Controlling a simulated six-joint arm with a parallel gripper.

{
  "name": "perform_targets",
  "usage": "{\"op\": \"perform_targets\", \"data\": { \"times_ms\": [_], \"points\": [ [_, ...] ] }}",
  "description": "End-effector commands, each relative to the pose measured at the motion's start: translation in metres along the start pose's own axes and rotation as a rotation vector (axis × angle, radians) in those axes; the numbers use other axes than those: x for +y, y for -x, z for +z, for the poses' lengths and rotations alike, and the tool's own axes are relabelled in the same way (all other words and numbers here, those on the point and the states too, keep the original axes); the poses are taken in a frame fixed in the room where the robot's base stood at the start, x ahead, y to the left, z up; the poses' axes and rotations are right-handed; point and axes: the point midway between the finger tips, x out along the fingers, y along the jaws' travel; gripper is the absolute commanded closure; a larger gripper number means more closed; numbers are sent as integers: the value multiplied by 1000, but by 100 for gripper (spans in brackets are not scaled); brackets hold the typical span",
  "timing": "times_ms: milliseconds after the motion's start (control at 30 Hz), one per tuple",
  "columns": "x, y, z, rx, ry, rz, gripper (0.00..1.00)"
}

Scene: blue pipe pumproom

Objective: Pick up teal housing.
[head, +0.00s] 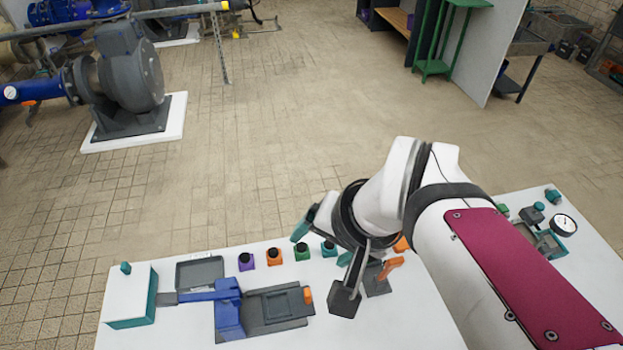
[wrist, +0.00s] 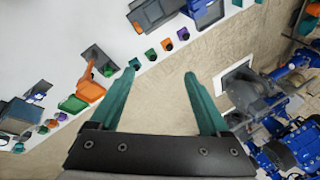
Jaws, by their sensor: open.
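A small teal housing with a dark round top (head: 329,249) is at the right end of a row of similar blocks near the far edge of the white table. In the wrist view the teal housing (wrist: 134,64) shows partly, right beside the tip of the left finger, which covers some of it. My gripper (head: 319,250) has teal fingers and hangs near the table's far edge, by the green and teal blocks. In the wrist view my gripper (wrist: 161,72) is open, with nothing between its fingers. I cannot tell how high the fingertips are above the block.
Purple (head: 246,261), orange (head: 274,256) and green (head: 302,251) blocks stand left of the teal one. An orange-handled item (wrist: 90,88) stands close on the other side. A blue and grey vise (head: 229,310) and a white-teal box (head: 131,295) sit further left. Floor lies beyond the edge.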

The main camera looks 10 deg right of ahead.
Motion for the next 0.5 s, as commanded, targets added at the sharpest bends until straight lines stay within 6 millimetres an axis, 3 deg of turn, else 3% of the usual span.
{"op": "perform_targets", "data": {
  "times_ms": [100,267,400,500],
  "points": [
    [6,-16,-40,-87,-206,4,20],
    [35,-53,-84,-288,-545,-3,20],
    [90,-101,-126,-513,-941,-81,20],
    [134,-133,-145,-650,-1194,-179,20]
  ]
}}
